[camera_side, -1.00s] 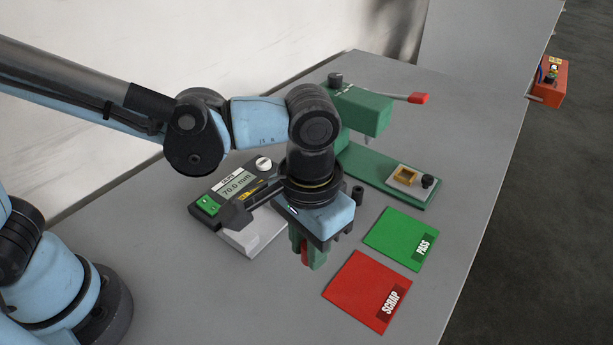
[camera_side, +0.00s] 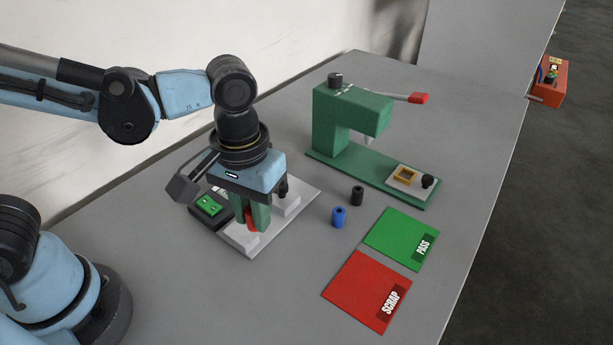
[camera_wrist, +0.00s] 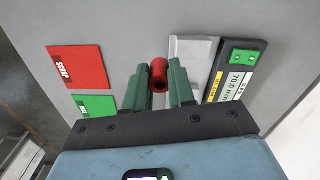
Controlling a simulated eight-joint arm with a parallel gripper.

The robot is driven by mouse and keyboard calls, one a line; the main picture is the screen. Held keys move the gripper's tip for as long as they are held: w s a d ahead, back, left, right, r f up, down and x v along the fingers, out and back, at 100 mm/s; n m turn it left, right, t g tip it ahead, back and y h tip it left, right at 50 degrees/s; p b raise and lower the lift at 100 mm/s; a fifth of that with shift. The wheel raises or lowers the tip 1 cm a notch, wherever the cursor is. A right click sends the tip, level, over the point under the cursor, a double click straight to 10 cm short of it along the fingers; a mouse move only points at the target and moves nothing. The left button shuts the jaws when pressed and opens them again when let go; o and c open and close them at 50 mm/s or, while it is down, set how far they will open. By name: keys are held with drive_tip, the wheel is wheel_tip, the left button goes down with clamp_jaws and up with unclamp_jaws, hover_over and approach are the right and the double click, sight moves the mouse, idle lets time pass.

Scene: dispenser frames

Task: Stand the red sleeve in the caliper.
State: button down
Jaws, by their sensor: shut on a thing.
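The red sleeve (camera_side: 251,223) is held between the green fingers of my gripper (camera_side: 251,216). In the wrist view the red sleeve (camera_wrist: 159,72) shows its open end between the two fingers (camera_wrist: 160,90). The caliper (camera_side: 236,246) has a pale base with raised blocks and a dark readout unit with green buttons. In the side view the sleeve overlaps the caliper's pale base, between its blocks; its lower end and its height above the base cannot be told. In the wrist view the caliper (camera_wrist: 238,75) reads 70.0 mm. My gripper hides part of the caliper in the side view.
A blue sleeve (camera_side: 339,217) and a black sleeve (camera_side: 357,195) stand right of the caliper. A green press (camera_side: 345,110) with a red-tipped lever stands behind. The red SCRAP mat (camera_side: 360,290) and green PASS mat (camera_side: 400,238) are bare.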

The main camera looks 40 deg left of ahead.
drive_tip(key=w+a+f, duration=0.2)
drive_tip(key=w+a, duration=0.1)
drive_tip(key=w+a+f, duration=0.2)
drive_tip(key=w+f, duration=0.1)
drive_tip(key=shift+w+a+f, duration=0.1)
drive_tip(key=shift+a, duration=0.3)
drive_tip(key=shift+f, duration=1.95)
drive_tip(key=shift+f, duration=0.15)
drive_tip(key=c, duration=0.9)
unclamp_jaws()
drive_tip(key=shift+c, duration=0.2)
wheel_tip(320, 180, up, 12)
drive_tip(key=s+a+m+t, duration=0.2)
drive_tip(key=s+a+t, duration=0.1)
drive_tip(key=a+t, duration=0.4)
drive_tip(key=shift+a+r, duration=0.4)
drive_tip(key=shift+a, duration=0.6)
